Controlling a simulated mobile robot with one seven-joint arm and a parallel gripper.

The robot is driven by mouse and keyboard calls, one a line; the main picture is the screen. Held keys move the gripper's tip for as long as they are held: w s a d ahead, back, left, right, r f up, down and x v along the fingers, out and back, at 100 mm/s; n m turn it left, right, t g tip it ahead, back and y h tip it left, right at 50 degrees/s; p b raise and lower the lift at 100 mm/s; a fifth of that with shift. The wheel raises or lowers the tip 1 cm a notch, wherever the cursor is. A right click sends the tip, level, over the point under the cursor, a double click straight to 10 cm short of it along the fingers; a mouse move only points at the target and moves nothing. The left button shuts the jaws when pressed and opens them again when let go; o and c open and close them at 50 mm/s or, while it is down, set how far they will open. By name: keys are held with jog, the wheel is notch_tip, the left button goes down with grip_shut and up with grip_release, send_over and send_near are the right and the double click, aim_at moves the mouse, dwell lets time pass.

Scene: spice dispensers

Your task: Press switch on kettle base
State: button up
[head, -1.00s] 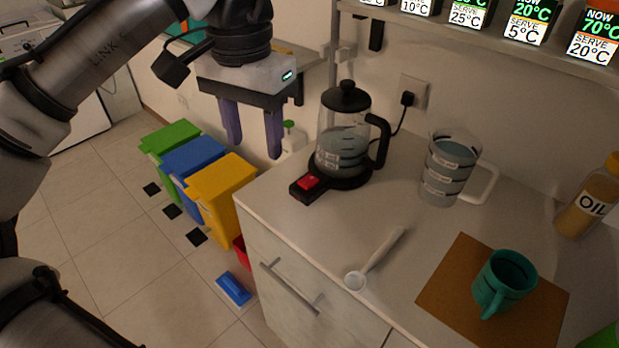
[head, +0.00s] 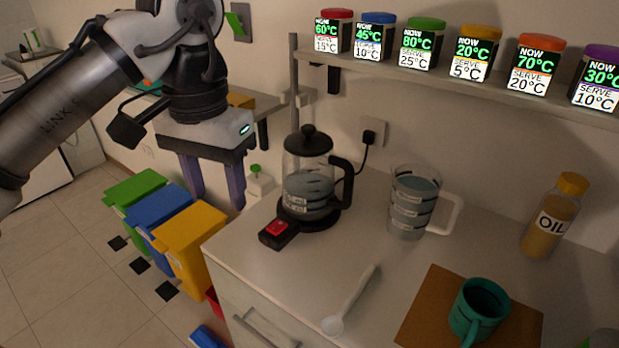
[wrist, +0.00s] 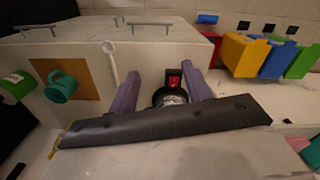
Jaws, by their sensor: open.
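A glass kettle (head: 308,186) with a black lid and handle stands on its black base near the counter's back left. The base's red switch (head: 277,227) is on a block sticking out at the front left. The switch also shows in the wrist view (wrist: 174,80), between my two fingers in the picture. My gripper (head: 215,200) is open and empty, its purple fingers pointing down, left of the kettle and apart from it. In the wrist view my gripper (wrist: 163,88) has its fingers spread, and the kettle is mostly hidden behind the dark gripper body.
A measuring jug (head: 412,205) stands right of the kettle. A white spoon (head: 350,300), a teal mug (head: 478,308) on a brown board (head: 425,310) and an oil bottle (head: 550,222) are also on the counter (head: 300,275). A shelf (head: 480,80) holds several spice jars. Bins (head: 185,240) stand left.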

jog(key=shift+c, duration=0.3)
jog(key=shift+w+d, duration=0.1)
jog(key=shift+d, duration=0.05)
jog(key=c, duration=0.5)
jog(key=shift+w+d+m+t, duration=0.15)
jog(key=shift+d+m+t, duration=0.15)
jog(key=shift+m, duration=0.1)
jog(key=shift+c, duration=1.1)
jog(key=shift+w+d+m+t+h, duration=0.2)
jog(key=shift+d+m+t+h, duration=0.1)
jog(key=shift+m+h, duration=0.15)
jog(key=shift+c, duration=1.2)
jog(key=shift+w+d+m+t+h, duration=0.45)
jog(key=shift+d+m+t+h, duration=0.1)
jog(key=shift+m+t+h, duration=0.25)
grip_shut()
jog(key=w+a+f+t+h, duration=0.2)
jog(key=f+t, duration=0.2)
jog(key=f, duration=0.2)
jog(key=w+a+f+t+h+b, duration=0.1)
jog(key=w+a+f+t+h, duration=0.1)
jog(key=f, duration=0.5)
jog(key=shift+a+t+h, duration=0.3)
jog(key=shift+t+h, duration=0.55)
jog(key=shift+t, duration=0.35)
